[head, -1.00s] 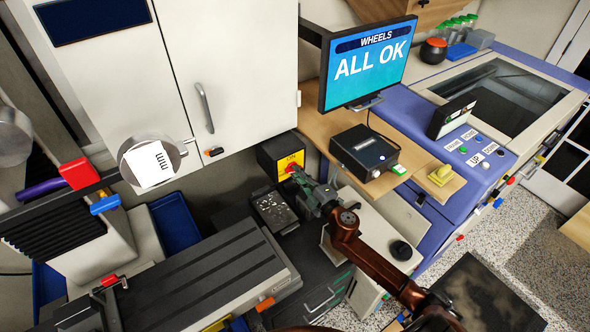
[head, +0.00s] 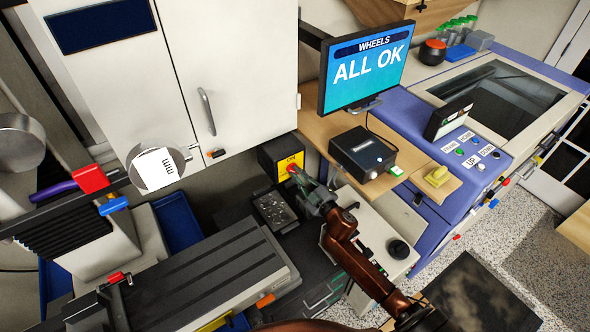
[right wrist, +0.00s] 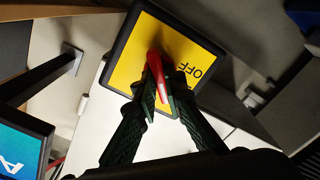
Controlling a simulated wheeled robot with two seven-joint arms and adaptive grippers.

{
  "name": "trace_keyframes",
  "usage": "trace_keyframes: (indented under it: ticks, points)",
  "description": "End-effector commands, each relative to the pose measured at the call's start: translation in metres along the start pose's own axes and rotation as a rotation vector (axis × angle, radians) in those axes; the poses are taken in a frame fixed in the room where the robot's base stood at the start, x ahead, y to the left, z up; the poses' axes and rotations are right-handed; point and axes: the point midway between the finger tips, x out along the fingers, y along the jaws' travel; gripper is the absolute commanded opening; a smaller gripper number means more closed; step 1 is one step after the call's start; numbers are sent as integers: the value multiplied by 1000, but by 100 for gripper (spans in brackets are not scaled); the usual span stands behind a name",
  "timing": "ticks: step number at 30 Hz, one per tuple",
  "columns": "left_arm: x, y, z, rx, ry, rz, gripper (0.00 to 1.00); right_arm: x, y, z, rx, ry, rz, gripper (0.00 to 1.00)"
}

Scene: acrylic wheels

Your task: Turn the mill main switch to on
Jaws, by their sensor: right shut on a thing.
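The mill main switch is a black box with a yellow face (head: 284,164) on the wall below the white cabinet. Its label "ON" shows at the top of the face in the head view. In the right wrist view the yellow face (right wrist: 135,55) fills the upper middle, with "OFF" readable beside the handle. My right gripper (right wrist: 163,88) is shut on the red switch handle (right wrist: 154,64), one dark finger on each side. In the head view the same gripper (head: 306,184) reaches the switch from the lower right. The handle's exact setting is hard to tell. My left gripper is out of view.
A dark tray of small parts (head: 272,207) sits just below the switch. The mill table (head: 190,280) lies to the lower left. A wooden shelf (head: 318,128) with a black box (head: 363,152) and the monitor (head: 368,66) is close on the right.

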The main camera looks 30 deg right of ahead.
Motion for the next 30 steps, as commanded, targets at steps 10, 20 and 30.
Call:
trace_keyframes:
  ticks: [10, 20, 30]
  points:
    - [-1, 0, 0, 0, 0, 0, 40, 0, -1, 1, 22, -2, -1, 0]
    - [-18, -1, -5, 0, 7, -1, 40, -1, 1, -1, 193, -3, 0, 0]
    - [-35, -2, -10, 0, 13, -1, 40, -1, 0, 0, 389, -3, 0, 0]
